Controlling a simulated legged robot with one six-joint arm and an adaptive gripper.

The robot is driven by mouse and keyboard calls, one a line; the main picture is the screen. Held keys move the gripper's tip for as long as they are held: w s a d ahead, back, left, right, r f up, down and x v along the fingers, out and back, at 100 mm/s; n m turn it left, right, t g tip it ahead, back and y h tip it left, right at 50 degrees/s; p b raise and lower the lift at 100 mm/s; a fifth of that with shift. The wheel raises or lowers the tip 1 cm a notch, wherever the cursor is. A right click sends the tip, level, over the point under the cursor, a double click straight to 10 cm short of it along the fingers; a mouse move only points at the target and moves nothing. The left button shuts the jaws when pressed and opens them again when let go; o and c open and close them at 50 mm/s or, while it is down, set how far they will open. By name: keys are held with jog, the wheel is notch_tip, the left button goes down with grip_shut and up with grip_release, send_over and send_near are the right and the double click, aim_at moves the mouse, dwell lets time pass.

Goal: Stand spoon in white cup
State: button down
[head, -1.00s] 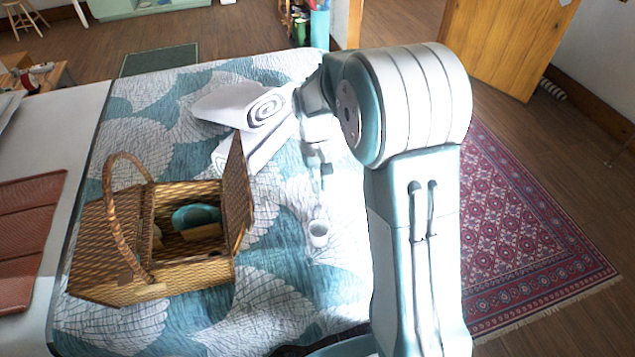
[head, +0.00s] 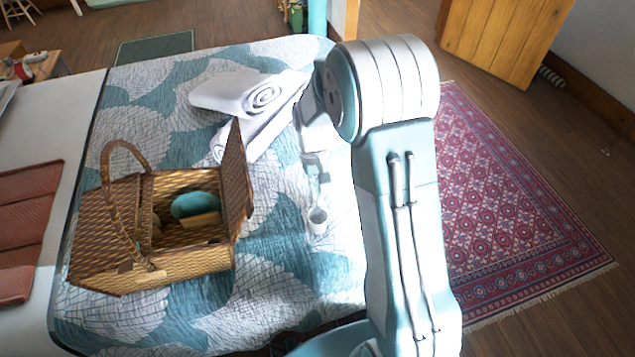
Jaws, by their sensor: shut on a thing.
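The white cup (head: 317,222) stands upright on the patterned bed, to the right of the picnic basket. My gripper (head: 318,182) is just above the cup, pointing down. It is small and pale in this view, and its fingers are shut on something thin. I take that to be the spoon, but its shape is too small and washed out to make out. I cannot tell whether its lower end is inside the cup or only above the rim.
A wicker basket (head: 160,262) with raised handle and open lid stands left of the cup, with a teal bowl (head: 195,205) inside. Rolled white towels (head: 250,95) lie behind. The quilt (head: 270,290) in front of the cup is clear. A red rug (head: 510,200) lies at right.

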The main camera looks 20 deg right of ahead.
aim_at(318, 206)
jog(key=shift+f, duration=2.35)
jog(key=c, duration=0.7)
grip_release()
jog(key=v, duration=1.2)
